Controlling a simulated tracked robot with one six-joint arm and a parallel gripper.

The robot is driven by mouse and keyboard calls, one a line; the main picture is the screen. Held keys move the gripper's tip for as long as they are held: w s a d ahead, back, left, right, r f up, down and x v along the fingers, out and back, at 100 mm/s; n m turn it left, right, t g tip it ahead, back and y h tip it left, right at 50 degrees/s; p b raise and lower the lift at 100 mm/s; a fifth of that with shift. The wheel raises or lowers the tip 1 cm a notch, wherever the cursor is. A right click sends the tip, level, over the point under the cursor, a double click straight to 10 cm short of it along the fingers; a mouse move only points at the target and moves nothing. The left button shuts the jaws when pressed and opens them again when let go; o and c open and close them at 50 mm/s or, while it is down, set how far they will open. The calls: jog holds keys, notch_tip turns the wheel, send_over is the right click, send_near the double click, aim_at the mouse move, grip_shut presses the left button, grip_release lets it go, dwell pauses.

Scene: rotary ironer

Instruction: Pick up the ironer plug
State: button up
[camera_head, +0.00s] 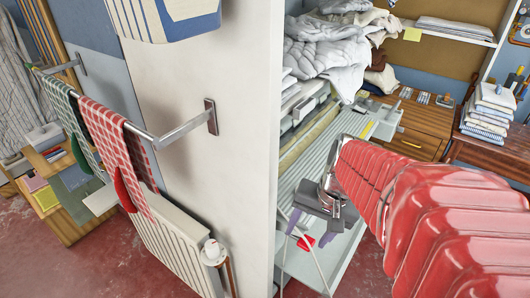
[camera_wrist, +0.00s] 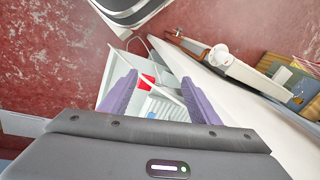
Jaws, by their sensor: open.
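My gripper (camera_head: 307,230) is open, with purple fingers pointing down beside the white panel's right edge. In the wrist view, its fingers (camera_wrist: 158,78) stand apart with nothing clearly held between them. Beyond them is a small red piece (camera_wrist: 147,80) on a pale tray-like surface; it also shows just below the fingers in the head view (camera_head: 306,242). A thin white cord or rod (camera_wrist: 165,62) crosses near it. I cannot tell whether the red piece is the ironer plug; no plug can be made out with certainty. My arm hides part of the area to the right.
A tall white panel (camera_head: 235,110) stands close left of my gripper. A towel rail (camera_head: 180,132) with checked cloths and a radiator (camera_head: 170,240) are further left. Grey ribbed equipment (camera_head: 318,150) lies behind the gripper. Red floor (camera_head: 110,262) is open at the lower left.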

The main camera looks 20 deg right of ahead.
jog(key=w+d+f+m+t+y, duration=0.2)
jog(key=d+f+m+t+y, duration=0.1)
jog(key=d+m, duration=0.45)
jog(key=w+d+f+m+t+y, duration=0.25)
jog(key=d+m, duration=0.35)
jog(key=m, duration=0.3)
jog(key=w+d+r+m+t, duration=0.3)
jog(key=m+t, duration=0.1)
jog(key=shift+w+d+r+m, duration=0.25)
jog(key=shift+w+m, duration=0.05)
jog(key=shift+m, duration=0.05)
jog(key=x, duration=0.7)
jog(key=shift+w+a+f, duration=0.1)
jog(key=shift+w, duration=0.1)
jog(key=shift+w+a+f, duration=0.25)
jog(key=shift+w+a, duration=0.05)
jog(key=shift+w, duration=0.2)
